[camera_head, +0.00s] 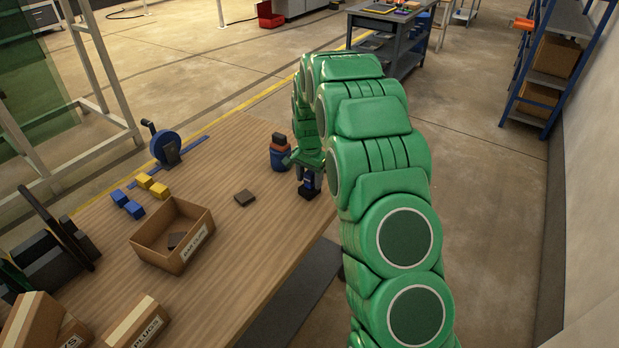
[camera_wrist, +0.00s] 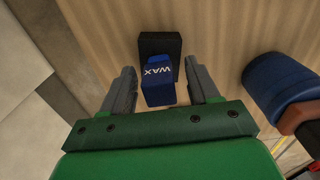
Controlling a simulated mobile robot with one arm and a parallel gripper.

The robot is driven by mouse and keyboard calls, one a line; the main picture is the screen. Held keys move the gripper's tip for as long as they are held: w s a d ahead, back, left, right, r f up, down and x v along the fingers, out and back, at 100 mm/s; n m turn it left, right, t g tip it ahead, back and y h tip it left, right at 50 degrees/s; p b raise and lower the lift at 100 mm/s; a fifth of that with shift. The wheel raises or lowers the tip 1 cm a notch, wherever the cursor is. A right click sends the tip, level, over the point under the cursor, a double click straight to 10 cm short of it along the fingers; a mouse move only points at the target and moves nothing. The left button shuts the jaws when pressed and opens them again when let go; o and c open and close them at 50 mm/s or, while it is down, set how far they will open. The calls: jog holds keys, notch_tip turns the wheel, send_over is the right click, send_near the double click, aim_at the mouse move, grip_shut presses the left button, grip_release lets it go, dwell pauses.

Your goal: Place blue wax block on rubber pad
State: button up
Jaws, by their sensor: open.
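The blue wax block (camera_wrist: 159,82), marked "WAX", lies between the two fingers of my gripper (camera_wrist: 161,72) in the wrist view. The fingers are open, with a gap on each side of the block. The black rubber pad (camera_wrist: 158,42) shows behind the block, which covers part of it. In the head view the blue block (camera_head: 309,179) stands upright over the dark pad (camera_head: 308,194) near the right edge of the table, below my gripper (camera_head: 308,164). The block appears to rest on the pad, though their contact is partly hidden.
A blue bottle with a dark cap (camera_head: 281,157) stands close beside my gripper. The table's edge is close.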

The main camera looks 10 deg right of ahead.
aim_at(310, 173)
jog(key=shift+r, duration=0.15)
notch_tip(310, 173, up, 11)
jog(key=shift+f, duration=0.1)
jog(key=s+r+n, duration=0.2)
jog(key=s+r, duration=0.2)
jog(key=s, duration=0.5)
jog(key=s+r+n+g, duration=0.1)
jog(key=s+r, duration=0.3)
jog(key=s, duration=0.5)
jog(key=s+r+n, duration=0.2)
jog(key=s+r, duration=0.3)
jog(key=s, duration=0.4)
jog(key=s+a+f+n, duration=0.1)
jog(key=s+n, duration=0.3)
jog(key=s, duration=2)
jog(key=shift+f+g, duration=0.25)
jog(key=shift+g, duration=0.15)
jog(key=shift+s, duration=0.1)
